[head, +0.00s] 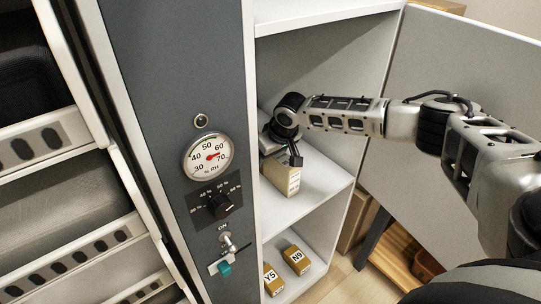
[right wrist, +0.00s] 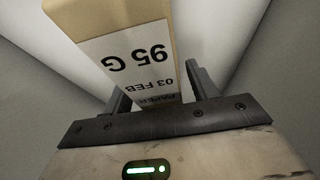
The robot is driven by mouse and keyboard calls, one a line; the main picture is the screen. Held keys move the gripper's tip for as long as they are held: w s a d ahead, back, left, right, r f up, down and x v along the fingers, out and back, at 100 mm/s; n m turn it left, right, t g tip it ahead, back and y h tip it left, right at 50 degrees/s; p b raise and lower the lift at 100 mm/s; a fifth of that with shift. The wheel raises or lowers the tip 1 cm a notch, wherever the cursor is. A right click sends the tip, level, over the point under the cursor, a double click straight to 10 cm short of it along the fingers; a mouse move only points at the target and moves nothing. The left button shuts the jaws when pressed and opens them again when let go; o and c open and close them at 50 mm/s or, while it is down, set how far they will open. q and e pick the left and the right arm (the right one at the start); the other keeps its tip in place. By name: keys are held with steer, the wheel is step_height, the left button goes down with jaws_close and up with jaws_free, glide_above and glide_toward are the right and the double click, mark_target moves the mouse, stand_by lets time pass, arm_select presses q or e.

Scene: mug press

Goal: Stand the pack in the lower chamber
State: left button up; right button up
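The pack (head: 283,178) is a beige box with a white label, inside the open cabinet above the middle shelf (head: 308,196). It looks roughly upright, but I cannot tell whether its base touches the shelf. My right gripper (head: 284,150) is at its top, with dark fingers on either side. In the right wrist view the pack (right wrist: 135,62) shows its label, reading 95 G and 03 FEB upside down, between the fingers of the right gripper (right wrist: 158,85). A narrow gap shows by the right finger; contact is unclear. My left gripper is out of view.
Two tan packs, marked Y5 (head: 271,280) and N9 (head: 296,259), lie in the compartment below. The door (head: 445,65) stands open at right. The grey panel (head: 170,110) at left carries a humidity dial (head: 209,157), a knob (head: 218,204) and a switch (head: 227,241).

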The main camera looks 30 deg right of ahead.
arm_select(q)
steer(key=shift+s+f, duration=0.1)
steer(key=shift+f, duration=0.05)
arm_select(e)
steer(key=shift+s+r+p, duration=0.15)
steer(key=shift+r+p, duration=0.45)
steer(key=p+v, duration=0.9)
steer(key=p, duration=0.4)
steer(key=shift+r, duration=0.2)
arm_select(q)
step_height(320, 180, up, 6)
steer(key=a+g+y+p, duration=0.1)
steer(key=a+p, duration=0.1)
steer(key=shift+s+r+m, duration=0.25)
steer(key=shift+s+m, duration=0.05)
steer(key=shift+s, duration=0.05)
arm_select(e)
steer(key=shift+v, duration=0.8)
steer(key=shift+s, duration=0.1)
